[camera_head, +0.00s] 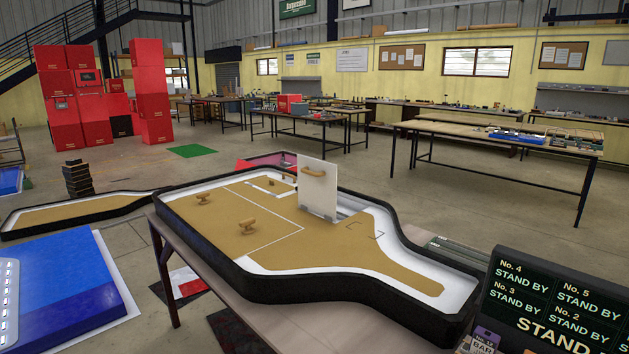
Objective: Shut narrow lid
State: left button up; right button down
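A narrow white lid (317,194) stands upright on the far side of a black-rimmed box (215,255) on a table. A tan handle sits near the top of the lid's visible face. The lid's lower edge meets the box beside a narrow opening (346,207), which is partly hidden behind the lid. The box's top is tan and white. Neither of my grippers is in view.
A dark sign (550,300) reading "STAND BY" stands at the front right, close to the box's narrow end. A blue block (66,282) lies at the left. Another black-rimmed board (75,211) lies behind it. The space above the box is clear apart from the raised lid.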

aim_at(316, 179)
jog(key=i+j+z, duration=0.15)
jog(key=z, duration=0.35)
jog(key=j+z, duration=0.7)
jog(key=z, duration=0.25)
jog(key=i+j, duration=0.05)
